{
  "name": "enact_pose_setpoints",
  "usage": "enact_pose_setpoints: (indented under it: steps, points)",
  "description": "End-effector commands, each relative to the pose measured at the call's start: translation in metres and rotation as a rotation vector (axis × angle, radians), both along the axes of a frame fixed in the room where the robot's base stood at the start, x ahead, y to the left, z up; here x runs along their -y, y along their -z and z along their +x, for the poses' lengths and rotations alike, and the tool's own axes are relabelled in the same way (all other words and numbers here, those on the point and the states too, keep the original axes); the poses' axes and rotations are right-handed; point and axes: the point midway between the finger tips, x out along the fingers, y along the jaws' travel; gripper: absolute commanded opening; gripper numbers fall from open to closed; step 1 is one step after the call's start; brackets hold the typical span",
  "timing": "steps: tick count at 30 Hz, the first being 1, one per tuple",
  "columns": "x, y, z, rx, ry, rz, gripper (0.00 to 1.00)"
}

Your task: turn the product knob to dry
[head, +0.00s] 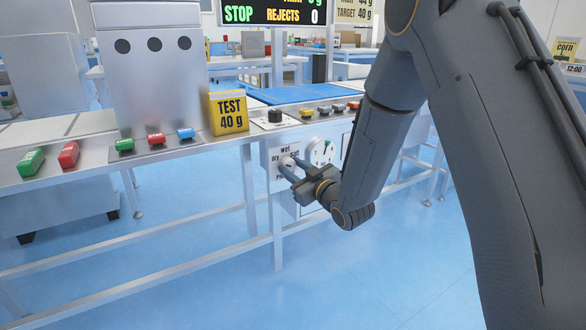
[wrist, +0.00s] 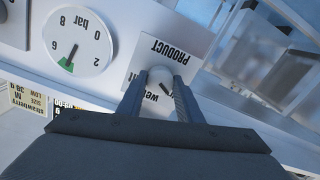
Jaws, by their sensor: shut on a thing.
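The product knob (wrist: 160,75) is a round pale knob on a white label plate (wrist: 183,52), which reads PRODUCT upside down in the wrist view. My gripper (wrist: 160,82) is shut on the knob, with one finger on each side of it. A dark mark on the knob points towards the lower right in the wrist view. The word "wet" is partly visible below the knob, and the fingers hide other lettering. In the head view my gripper (head: 287,168) reaches the label plate (head: 283,151), where "wet" stands at the top and "dry" at the left.
A pressure gauge (wrist: 78,42) sits beside the knob; it also shows in the head view (head: 321,151). Above are a black knob (head: 275,115) and several coloured buttons. A yellow "TEST 40 g" sign (head: 228,113) stands on the counter. The floor in front is clear.

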Motion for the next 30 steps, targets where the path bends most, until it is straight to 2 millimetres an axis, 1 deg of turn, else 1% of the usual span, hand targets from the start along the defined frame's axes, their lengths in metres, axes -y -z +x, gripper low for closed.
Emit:
enact_pose_setpoints:
  steps: [2,3,5,6,14,17,20,27,30]
  points:
    - [0.002,0.001,0.000,-0.002,0.004,0.000,0.10]
    - [0.002,0.001,0.000,-0.002,0.004,0.000,0.34]
    - [0.002,0.001,0.000,-0.002,0.004,0.000,0.44]
    - [0.001,0.001,0.000,-0.002,0.003,-0.001,0.51]
    - [-0.001,0.000,-0.001,-0.002,-0.001,0.000,0.51]
    - [0.001,0.000,-0.003,-0.002,-0.001,0.000,0.51]
    - [0.009,0.000,-0.012,-0.004,0.001,0.000,0.51]
    - [0.032,-0.001,-0.045,-0.004,0.003,0.000,0.51]
    - [0.039,-0.001,-0.055,-0.004,0.002,0.000,0.51]
